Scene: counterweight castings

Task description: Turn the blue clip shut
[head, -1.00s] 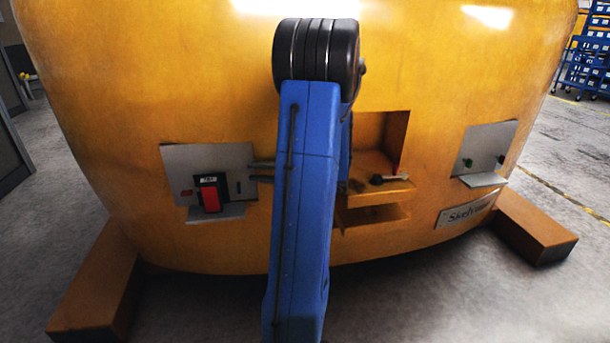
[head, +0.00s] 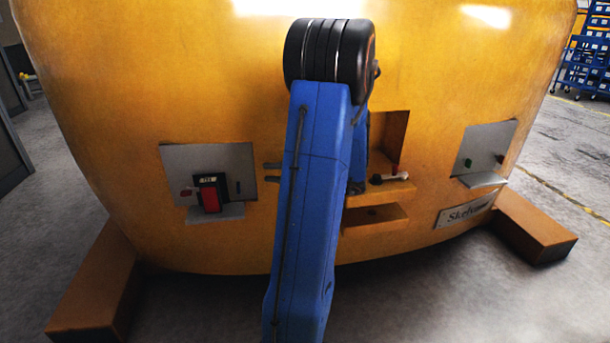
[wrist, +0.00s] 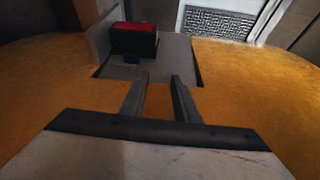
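The blue clip (wrist: 131,58) is a small dark blue piece on a grey plate, in front of a black box with a red face (wrist: 134,38) in the wrist view. In the head view it appears as a narrow dark upright piece (head: 238,187), right of the red-faced box (head: 209,194). I cannot tell whether it is turned shut. My gripper (wrist: 160,80) is open and empty, its two fingers apart and short of the clip. In the head view the fingertips (head: 267,172) point left, just right of the plate (head: 222,160); my arm hides the rest of the gripper.
The plate sits in a large yellow casting (head: 140,100). Right of my arm is a recess with a ledge (head: 362,200) holding a black-and-white item (head: 390,178). Another grey plate (head: 486,148) is farther right. Orange feet (head: 95,290) stand below.

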